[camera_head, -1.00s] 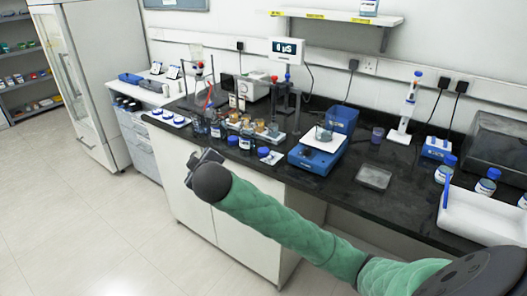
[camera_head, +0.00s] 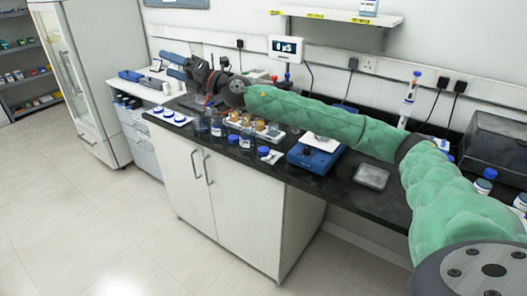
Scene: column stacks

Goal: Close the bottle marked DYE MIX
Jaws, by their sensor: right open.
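My right gripper (camera_head: 172,66) is at the far left end of the bench, raised above the bench top. Its blue fingers are apart and nothing shows between them. Small bottles stand near the bench's front edge, to the right of and below the gripper: one clear bottle (camera_head: 216,129), one with a dark cap (camera_head: 232,142) and one with a blue cap (camera_head: 263,154). Their labels are too small to read, so I cannot tell which is marked DYE MIX. My left gripper is out of view.
My right arm crosses above the bench and hides part of its back. A blue balance (camera_head: 312,160) and a grey tray (camera_head: 371,176) sit on the bench top. Blue-lidded containers (camera_head: 168,114) stand at the left end. The floor in front is clear.

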